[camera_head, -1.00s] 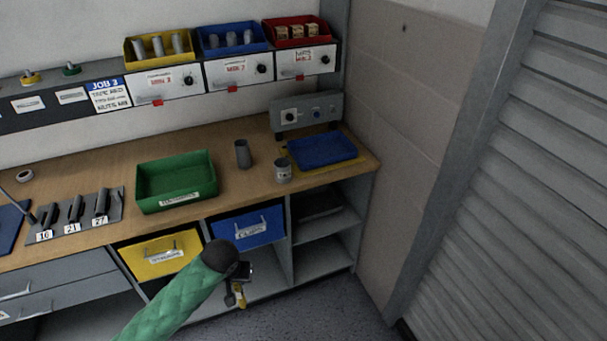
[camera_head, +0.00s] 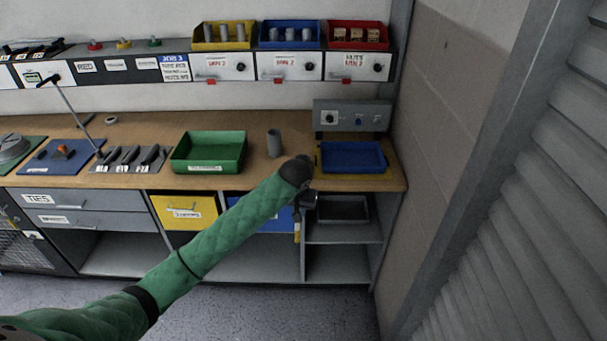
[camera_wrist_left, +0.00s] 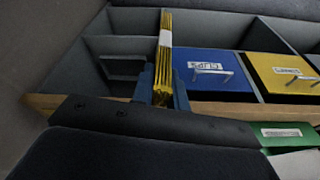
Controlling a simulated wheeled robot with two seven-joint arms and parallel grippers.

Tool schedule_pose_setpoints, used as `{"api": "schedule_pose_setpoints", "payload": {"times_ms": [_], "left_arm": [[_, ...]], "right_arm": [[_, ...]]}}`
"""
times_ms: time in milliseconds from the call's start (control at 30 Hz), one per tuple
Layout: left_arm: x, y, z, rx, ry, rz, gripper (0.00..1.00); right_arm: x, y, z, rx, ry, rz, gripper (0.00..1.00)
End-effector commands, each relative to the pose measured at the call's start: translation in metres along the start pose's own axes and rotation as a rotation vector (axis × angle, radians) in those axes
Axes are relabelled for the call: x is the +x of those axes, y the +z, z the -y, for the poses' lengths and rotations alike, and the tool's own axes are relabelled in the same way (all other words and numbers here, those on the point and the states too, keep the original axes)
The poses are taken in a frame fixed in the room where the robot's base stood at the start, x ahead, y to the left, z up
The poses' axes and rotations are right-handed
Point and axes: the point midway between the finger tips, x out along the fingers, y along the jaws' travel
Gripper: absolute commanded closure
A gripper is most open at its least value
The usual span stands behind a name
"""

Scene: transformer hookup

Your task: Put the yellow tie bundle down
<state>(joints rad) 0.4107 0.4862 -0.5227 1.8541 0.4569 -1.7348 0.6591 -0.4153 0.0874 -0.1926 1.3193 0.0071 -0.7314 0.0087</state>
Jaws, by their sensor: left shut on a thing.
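The yellow tie bundle (camera_wrist_left: 165,50) is a thin bunch of long yellow strips. My left gripper (camera_wrist_left: 163,93) is shut on it, with one finger on each side. In the head view my left gripper (camera_head: 304,207) is in front of the bench's open shelves, below the blue tray's level. A small yellow end of the bundle (camera_head: 297,227) shows under it, hanging down. The fingers are small and partly hidden by my wrist there. My right gripper is not in view.
A blue tray (camera_head: 352,157) sits at the bench's right end, near a control box (camera_head: 352,117). A green bin (camera_head: 209,152) and grey cup (camera_head: 274,143) stand further left. Below are yellow (camera_head: 184,210) and blue (camera_head: 262,218) drawers and open shelves (camera_head: 338,262).

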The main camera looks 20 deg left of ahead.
Motion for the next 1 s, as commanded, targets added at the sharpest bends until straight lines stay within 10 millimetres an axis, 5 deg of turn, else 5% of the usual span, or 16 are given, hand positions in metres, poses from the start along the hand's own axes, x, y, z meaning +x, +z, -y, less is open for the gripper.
{"api": "schedule_pose_setpoints", "payload": {"times_ms": [267, 500, 800, 1000], "left_arm": [[-0.052, -0.104, 0.004, -0.047, -0.012, -0.004, 1.00], [-0.096, -0.189, 0.014, -0.102, -0.020, -0.002, 1.00], [-0.138, -0.256, 0.025, -0.153, -0.023, 0.005, 1.00], [-0.135, -0.278, 0.041, -0.193, -0.030, 0.008, 1.00]], "right_arm": [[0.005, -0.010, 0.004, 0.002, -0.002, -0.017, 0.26], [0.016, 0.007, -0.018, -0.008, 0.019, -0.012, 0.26], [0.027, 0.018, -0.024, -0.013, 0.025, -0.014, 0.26], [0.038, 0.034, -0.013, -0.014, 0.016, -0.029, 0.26]]}}
